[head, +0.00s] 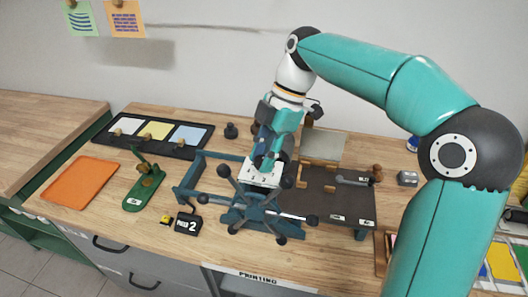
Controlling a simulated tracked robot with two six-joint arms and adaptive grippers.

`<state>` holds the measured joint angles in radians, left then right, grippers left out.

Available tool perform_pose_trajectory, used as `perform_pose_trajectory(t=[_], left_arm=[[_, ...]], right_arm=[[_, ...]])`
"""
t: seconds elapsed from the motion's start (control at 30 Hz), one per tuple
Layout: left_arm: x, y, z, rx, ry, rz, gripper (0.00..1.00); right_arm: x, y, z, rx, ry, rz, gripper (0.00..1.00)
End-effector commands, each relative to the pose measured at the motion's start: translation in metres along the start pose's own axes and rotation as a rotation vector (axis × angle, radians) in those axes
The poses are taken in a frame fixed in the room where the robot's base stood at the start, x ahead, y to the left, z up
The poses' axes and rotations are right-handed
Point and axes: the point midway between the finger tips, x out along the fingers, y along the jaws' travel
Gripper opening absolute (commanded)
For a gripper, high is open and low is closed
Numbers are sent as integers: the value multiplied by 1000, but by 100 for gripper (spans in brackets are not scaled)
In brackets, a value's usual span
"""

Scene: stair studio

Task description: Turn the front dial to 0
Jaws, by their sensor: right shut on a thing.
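A blue printing press with a spoked wheel (262,203) stands in the middle of the wooden table. A white number plate (258,178) shows small digits on the press, just above the wheel; part of it is covered by my gripper. My right gripper (267,163) reaches down over this plate from above and is shut at it. The front dial itself is hidden behind the fingers, so I cannot tell which number it points to. My left gripper is out of view.
An orange tray (80,182), a green stapler-like tool (146,185) and a black "PULLS 2"-like sign (188,222) lie left of the press. A black tray with coloured cards (199,153) is behind. A dark press bed (330,200) extends right. Open tabletop lies at the front.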

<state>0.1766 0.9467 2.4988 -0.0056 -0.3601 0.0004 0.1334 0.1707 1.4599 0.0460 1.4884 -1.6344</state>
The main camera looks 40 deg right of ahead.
Motion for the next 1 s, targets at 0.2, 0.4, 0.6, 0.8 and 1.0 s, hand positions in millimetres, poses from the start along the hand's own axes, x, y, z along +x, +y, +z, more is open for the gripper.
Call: perform_pose_trajectory(t=[0.2, 0.4, 0.6, 0.8, 1.0], left_arm=[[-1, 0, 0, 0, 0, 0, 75], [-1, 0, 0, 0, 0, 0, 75], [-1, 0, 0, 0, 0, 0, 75], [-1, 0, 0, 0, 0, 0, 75], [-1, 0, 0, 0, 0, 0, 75]], right_arm=[[-1, 2, 0, -16, -1, 2, 0], [-1, 2, 0, -16, -2, 3, 0], [-1, 1, 0, -15, -2, 1, 52], [-1, 1, 0, -14, -1, -2, 55], [-3, 1, 0, -14, -1, -1, 55]])
